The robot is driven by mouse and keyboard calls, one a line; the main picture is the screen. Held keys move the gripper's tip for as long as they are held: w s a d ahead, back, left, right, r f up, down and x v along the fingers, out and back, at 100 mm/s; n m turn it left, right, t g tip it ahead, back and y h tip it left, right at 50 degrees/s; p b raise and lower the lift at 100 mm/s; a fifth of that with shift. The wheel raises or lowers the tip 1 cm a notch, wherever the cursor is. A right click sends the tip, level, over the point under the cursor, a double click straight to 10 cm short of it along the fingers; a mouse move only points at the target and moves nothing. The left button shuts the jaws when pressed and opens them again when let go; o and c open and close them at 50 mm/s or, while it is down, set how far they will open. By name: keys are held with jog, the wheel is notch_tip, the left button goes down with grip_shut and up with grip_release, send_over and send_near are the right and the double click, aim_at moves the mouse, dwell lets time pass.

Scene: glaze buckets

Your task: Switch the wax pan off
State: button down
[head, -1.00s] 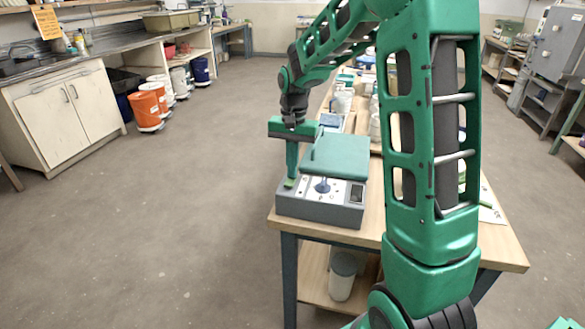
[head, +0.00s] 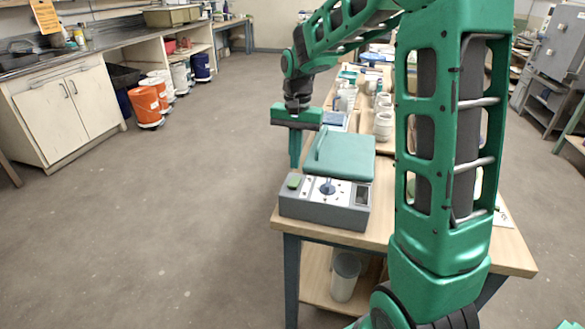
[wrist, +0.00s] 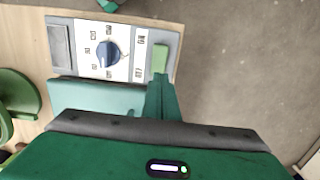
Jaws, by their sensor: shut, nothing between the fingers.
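The wax pan is a grey box (head: 322,211) with a teal lid (head: 345,157), at the near left end of the wooden table. Its top panel has a blue dial (head: 327,187), a dark display (head: 361,195) and a green switch (head: 293,182) at the left edge. The wrist view also shows the dial (wrist: 108,54) and the green switch (wrist: 160,58). My gripper (head: 295,166) is shut and empty, pointing down just behind the switch in the head view. I see no clear gap or contact, and cannot tell which way the switch is set.
White containers (head: 383,125) stand farther back on the table (head: 455,261). A light cylinder (head: 345,276) stands on the lower shelf. Orange, white and blue buckets (head: 147,104) stand on the floor by the left counter. The floor left of the table is clear.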

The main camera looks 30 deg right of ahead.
notch_tip(320, 180, up, 11)
jog(key=w+d, duration=0.1)
jog(key=d, duration=0.1)
jog(key=s+d+f, duration=0.1)
jog(key=s+f, duration=0.2)
jog(key=s, duration=0.7)
jog(key=s+d+f+n, duration=0.1)
jog(key=s+d+f, duration=0.1)
jog(key=s, duration=0.9)
jog(key=s+d+f+n, duration=0.1)
jog(key=s+f, duration=0.3)
jog(key=s, duration=0.7)
jog(key=shift+s+d+f+t, duration=0.15)
jog(key=shift+d+f+t, duration=0.15)
jog(key=shift+d, duration=0.3)
